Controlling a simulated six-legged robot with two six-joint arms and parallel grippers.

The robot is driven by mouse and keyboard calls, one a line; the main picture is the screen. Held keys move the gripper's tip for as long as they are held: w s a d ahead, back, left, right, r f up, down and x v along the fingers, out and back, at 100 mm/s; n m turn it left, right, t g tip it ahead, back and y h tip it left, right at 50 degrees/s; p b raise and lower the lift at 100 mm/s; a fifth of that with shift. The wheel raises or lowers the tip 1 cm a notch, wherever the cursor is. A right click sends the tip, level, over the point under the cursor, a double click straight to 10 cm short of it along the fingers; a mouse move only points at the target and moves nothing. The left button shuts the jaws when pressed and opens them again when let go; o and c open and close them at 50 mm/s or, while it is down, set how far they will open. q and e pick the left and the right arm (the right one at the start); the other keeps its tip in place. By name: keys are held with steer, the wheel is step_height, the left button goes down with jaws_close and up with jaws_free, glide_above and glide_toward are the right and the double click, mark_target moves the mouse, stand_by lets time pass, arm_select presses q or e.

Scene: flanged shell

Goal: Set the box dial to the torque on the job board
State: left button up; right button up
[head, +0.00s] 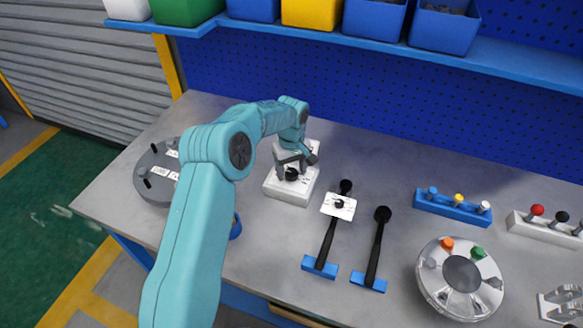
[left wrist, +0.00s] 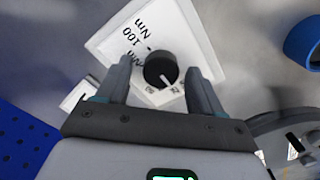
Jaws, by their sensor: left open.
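The white box (head: 288,190) sits on the grey bench below my left gripper (head: 293,165). Its round black dial (head: 291,174) also shows in the left wrist view (left wrist: 158,68), with a white pointer mark toward the bottom of that picture. Printing on the box top (left wrist: 125,40) includes "100" and "Nm"; smaller marks near the dial are too small to read. My left gripper (left wrist: 160,82) is open, with one finger on each side of the dial; I cannot tell whether they touch it. I cannot make out a job board. My right gripper is out of view.
A grey disc (head: 150,187) with labels is left. Farther right are a blue peg rack (head: 452,208) and a round metal flange (head: 432,282). A bin shelf (head: 500,62) overhangs behind.

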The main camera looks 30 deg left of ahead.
arm_select(q)
steer(key=c, duration=1.1)
steer(key=shift+o, duration=0.2)
